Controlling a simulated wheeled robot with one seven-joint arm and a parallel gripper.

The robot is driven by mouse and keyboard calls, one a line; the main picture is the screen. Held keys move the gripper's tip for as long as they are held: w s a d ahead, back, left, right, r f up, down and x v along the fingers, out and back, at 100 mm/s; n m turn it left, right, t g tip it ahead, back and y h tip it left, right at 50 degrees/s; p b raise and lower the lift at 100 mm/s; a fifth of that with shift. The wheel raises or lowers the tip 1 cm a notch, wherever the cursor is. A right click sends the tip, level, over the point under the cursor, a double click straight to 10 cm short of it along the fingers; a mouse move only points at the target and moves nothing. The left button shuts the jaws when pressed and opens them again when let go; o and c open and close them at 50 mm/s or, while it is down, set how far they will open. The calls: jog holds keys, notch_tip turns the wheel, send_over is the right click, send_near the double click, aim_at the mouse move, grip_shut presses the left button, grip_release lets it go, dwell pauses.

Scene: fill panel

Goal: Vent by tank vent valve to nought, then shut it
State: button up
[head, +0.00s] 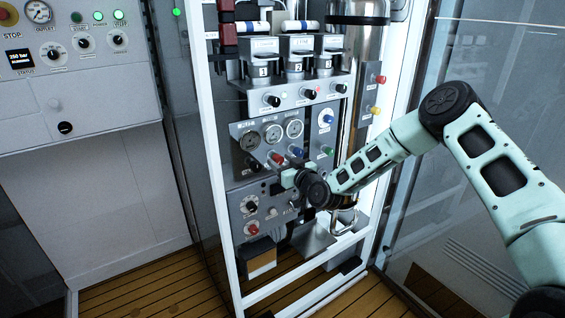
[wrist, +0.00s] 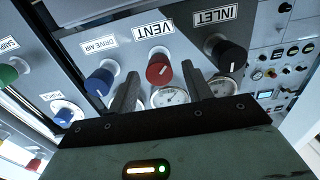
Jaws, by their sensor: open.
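A red knob (wrist: 158,72) labelled VENT shows in the wrist view on the grey gauge panel, and a red knob (head: 275,158) shows in the head view below the gauges. My gripper (wrist: 162,72) is open. Its two dark fingers point at the panel, one on each side of the red knob in the picture; I cannot tell whether they touch it. In the head view my gripper (head: 288,179) is close to the panel, partly hidden by my wrist. Small round gauges (wrist: 168,97) show partly between and beside the fingers; their readings are not legible.
A black INLET knob (wrist: 229,55) and a blue DRIVE AIR knob (wrist: 101,80) flank the red one closely. Another red knob (head: 253,229) is on the lower panel. A white frame post (head: 215,180) stands at the left. A control cabinet (head: 75,75) is further left.

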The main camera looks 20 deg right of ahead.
jog(key=c, duration=1)
jog(key=shift+f+b, duration=0.1)
jog(key=shift+b, duration=0.2)
